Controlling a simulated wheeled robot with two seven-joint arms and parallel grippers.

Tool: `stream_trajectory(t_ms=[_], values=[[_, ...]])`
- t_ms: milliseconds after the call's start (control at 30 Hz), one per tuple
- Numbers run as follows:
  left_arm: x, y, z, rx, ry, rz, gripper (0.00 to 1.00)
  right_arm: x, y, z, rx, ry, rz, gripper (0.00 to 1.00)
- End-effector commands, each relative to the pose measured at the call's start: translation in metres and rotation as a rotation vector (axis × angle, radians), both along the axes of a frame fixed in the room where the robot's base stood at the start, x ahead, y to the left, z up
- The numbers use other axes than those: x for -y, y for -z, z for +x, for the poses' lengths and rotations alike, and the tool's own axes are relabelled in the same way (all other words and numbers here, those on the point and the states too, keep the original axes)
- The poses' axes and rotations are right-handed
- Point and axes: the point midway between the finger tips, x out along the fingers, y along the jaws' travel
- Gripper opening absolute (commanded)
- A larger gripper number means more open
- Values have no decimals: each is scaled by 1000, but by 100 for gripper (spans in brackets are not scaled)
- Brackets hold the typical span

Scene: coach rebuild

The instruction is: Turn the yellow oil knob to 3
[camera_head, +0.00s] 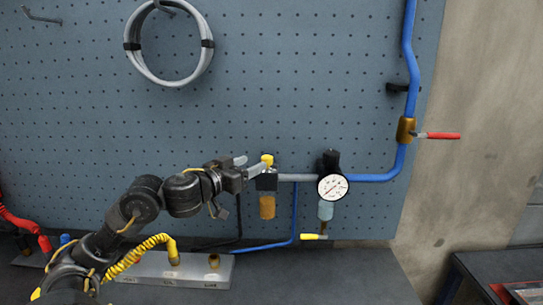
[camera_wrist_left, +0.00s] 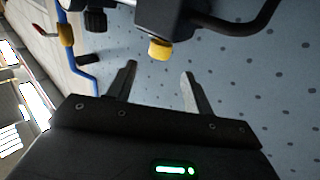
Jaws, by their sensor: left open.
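The yellow oil knob (camera_head: 267,159) sits on top of a dark unit with an amber bowl (camera_head: 267,207) on the pegboard's air line. The knob also shows in the left wrist view (camera_wrist_left: 160,49), just beyond the fingertips and roughly between them sideways. My left gripper (camera_head: 252,165) is open and empty, close to the left of the knob. In the left wrist view its two fingers (camera_wrist_left: 158,72) stand apart, with a gap showing between them and the knob. The scale numbers on the knob are too small to read. My right gripper is not in view.
A round gauge (camera_head: 332,188) and a black knob (camera_head: 330,160) stand right of the oil unit. A red-handled valve (camera_head: 437,135) is on the blue pipe (camera_head: 410,60). A grey hose coil (camera_head: 168,75) hangs above. A metal plate (camera_head: 195,269) lies on the bench below.

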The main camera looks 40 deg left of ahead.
Motion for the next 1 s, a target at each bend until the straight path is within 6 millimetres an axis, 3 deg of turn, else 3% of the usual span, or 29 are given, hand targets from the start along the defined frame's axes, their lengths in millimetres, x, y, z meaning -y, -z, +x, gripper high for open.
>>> stream_trajectory(t_ms=[300, 500, 900, 1000], values=[[2, -3, 58, 2, 2, -7, 52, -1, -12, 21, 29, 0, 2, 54], [3, -1, 83, 0, 5, -2, 52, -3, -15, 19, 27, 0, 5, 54], [3, 0, 92, -1, 5, 2, 52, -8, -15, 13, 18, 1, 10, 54], [3, 0, 92, -1, 4, 2, 41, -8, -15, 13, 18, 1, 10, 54]])
